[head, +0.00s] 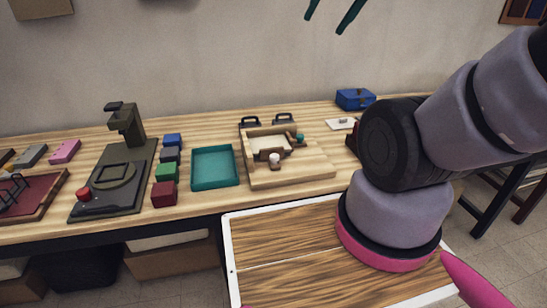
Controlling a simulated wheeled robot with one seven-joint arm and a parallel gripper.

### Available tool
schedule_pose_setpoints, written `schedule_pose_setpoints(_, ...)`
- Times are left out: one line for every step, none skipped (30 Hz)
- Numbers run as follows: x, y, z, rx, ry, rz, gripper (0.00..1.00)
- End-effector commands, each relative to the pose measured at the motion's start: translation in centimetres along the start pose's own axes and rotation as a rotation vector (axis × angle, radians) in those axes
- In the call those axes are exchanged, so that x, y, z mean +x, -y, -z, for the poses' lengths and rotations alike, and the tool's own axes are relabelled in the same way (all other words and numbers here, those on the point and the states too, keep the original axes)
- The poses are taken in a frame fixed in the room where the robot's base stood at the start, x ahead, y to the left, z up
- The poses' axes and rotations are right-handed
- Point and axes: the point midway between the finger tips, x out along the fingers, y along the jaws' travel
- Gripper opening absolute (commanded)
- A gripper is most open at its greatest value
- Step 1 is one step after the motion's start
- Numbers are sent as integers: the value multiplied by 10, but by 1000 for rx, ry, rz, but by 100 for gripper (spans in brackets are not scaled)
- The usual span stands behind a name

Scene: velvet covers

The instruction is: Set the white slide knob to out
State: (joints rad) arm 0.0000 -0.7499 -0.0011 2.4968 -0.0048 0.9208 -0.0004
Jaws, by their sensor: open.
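The white slide knob (274,159) shows in the head view on a pale wooden unit (292,180) in the middle of the bench. It sits at the front of a brown piece, near the middle of the unit. A teal knob (300,139) is at the unit's back right. I cannot tell from here which end of its travel the white knob is at. My gripper (325,24) shows only as two dark teal fingers at the top edge. They are apart, empty, and well above the bench and the knob.
A teal tray (215,185) and coloured blocks (165,172) stand left of the unit. A dark green machine (115,180) is farther left. A blue box (355,99) and white plate (341,124) lie to the right. My arm covers the bench's right part.

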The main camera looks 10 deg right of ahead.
Motion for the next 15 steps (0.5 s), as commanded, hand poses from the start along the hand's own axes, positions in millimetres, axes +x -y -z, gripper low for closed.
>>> schedule_pose_setpoints(0, 0, 0, 0, 0, 0, 72)
schedule_pose_setpoints(0, 0, 0, 0, 0, 0, 72)
schedule_pose_setpoints(0, 0, 0, 0, 0, 0, 72)
schedule_pose_setpoints(0, 0, 0, 0, 0, 0, 72)
schedule_pose_setpoints(0, 0, 0, 0, 0, 0, 72)
schedule_pose_setpoints(0, 0, 0, 0, 0, 0, 72)
schedule_pose_setpoints(1, 0, 0, -2, 1, -1, 72)
schedule_pose_setpoints(2, 0, 1, -5, 4, -4, 72)
schedule_pose_setpoints(5, 0, 3, -13, 9, -9, 72)
schedule_pose_setpoints(8, 0, 5, -21, 16, -16, 72)
schedule_pose_setpoints(12, 1, 7, -33, 24, -24, 72)
schedule_pose_setpoints(20, 1, 11, -53, 40, -38, 72)
schedule_pose_setpoints(27, 1, 14, -71, 54, -50, 72)
schedule_pose_setpoints(35, 1, 18, -94, 69, -63, 72)
schedule_pose_setpoints(46, 2, 23, -127, 91, -80, 72)
